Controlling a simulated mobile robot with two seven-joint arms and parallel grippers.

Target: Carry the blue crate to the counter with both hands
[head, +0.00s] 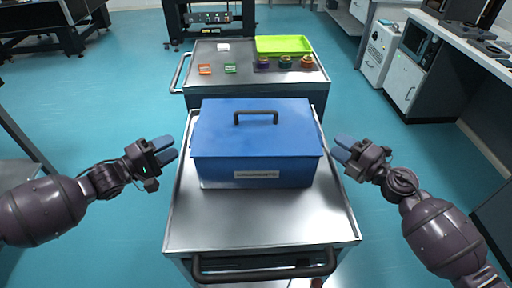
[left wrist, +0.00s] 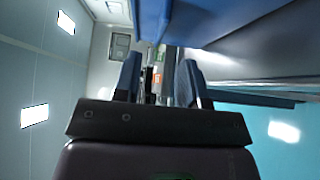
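The blue crate (head: 256,150) has a lid with a dark handle on top and a label on its front. It stands upright on a metal cart (head: 262,222). My left gripper (head: 172,150) is open and empty, left of the crate and apart from it. My right gripper (head: 340,147) is to the right of the crate, with a small gap or near contact; its fingers look apart and hold nothing visible. In the left wrist view the left fingers (left wrist: 158,82) are spread, with blue crate surface (left wrist: 205,20) above them. The counter (head: 470,45) runs along the right side.
A second cart (head: 240,75) stands behind, bearing a green tray (head: 284,45) and several small coloured parts. The front cart has a dark push handle (head: 264,268). A white cabinet (head: 377,55) stands by the counter. Open teal floor lies on both sides of the carts.

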